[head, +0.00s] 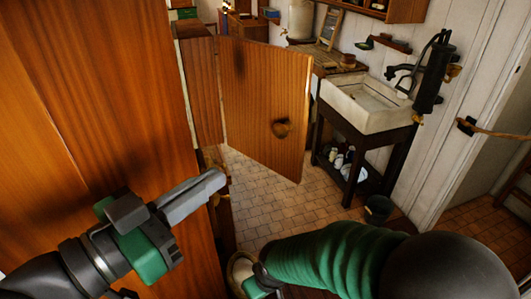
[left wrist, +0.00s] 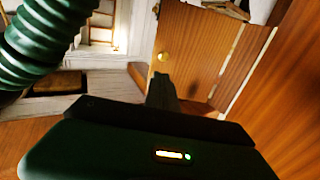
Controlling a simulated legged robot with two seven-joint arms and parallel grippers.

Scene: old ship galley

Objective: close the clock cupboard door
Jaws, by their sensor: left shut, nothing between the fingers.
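The door also shows in the left wrist view (left wrist: 188,50), with a brass knob (left wrist: 163,56). My left gripper (head: 208,187) is shut and empty. It is in front of the large wooden panel at the left, nearer to me than the door and apart from it. No clock is visible.
A large wooden panel (head: 105,90) fills the left of the head view. A white sink (head: 365,103) on a dark stand is right of the door. A dark bucket (head: 379,208) stands on the floor. Tiled floor (head: 285,205) is clear below the door.

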